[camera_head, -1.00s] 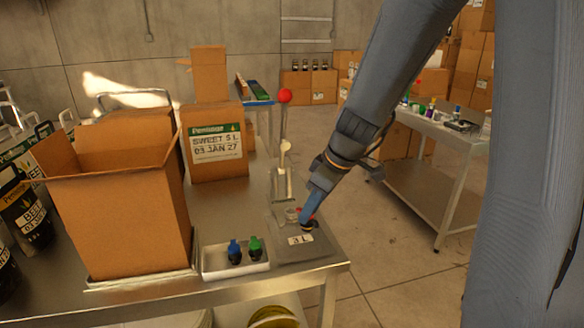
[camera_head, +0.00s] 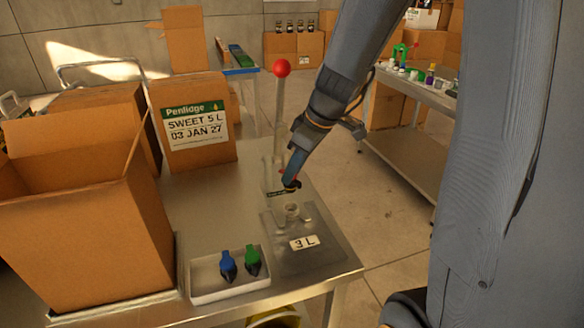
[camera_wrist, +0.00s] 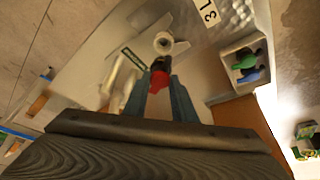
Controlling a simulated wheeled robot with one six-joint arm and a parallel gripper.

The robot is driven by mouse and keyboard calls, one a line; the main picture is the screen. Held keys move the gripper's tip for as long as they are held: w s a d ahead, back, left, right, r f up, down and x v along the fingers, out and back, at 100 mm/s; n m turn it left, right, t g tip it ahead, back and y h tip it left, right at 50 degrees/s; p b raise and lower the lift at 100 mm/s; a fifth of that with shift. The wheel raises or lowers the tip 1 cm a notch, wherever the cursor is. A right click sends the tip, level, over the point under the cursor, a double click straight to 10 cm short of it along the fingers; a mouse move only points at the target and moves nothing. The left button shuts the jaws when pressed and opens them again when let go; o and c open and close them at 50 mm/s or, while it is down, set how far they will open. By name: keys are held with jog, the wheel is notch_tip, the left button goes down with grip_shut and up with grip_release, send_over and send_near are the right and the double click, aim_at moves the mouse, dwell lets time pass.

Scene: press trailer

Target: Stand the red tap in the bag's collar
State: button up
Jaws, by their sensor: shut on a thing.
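My gripper (camera_head: 290,184) is shut on the red tap, just behind the bag's collar in the head view. The red tap (camera_wrist: 158,80) shows between my two blue fingers in the wrist view, with a dark end towards the collar; the head view barely shows it. The bag (camera_head: 277,251) is a flat grey sheet with a "3 L" label, lying at the bench's front right corner. Its pale round collar (camera_head: 292,211) stands up from it, empty. The collar also shows in the wrist view (camera_wrist: 164,42), slightly beyond the tap and apart from it.
A white tray (camera_head: 205,293) with a blue tap (camera_head: 228,266) and a green tap (camera_head: 252,261) sits left of the bag. A lever with a red knob (camera_head: 281,68) stands behind my gripper. An open carton (camera_head: 100,240) fills the bench's left.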

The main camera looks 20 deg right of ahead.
aim_at(293, 191)
jog(key=shift+f+b, duration=1.2)
jog(key=shift+f, duration=0.85)
jog(key=shift+f+b, duration=0.85)
jog(key=shift+b, duration=0.15)
jog(key=shift+f+b, duration=0.4)
jog(key=shift+b, duration=0.1)
jog(key=o, duration=1.1)
jog(key=shift+r, duration=0.15)
jog(key=v, duration=0.7)
jog(key=shift+s+d+r+b, duration=0.1)
jog(key=shift+r+b, duration=0.15)
jog(key=shift+b, duration=0.05)
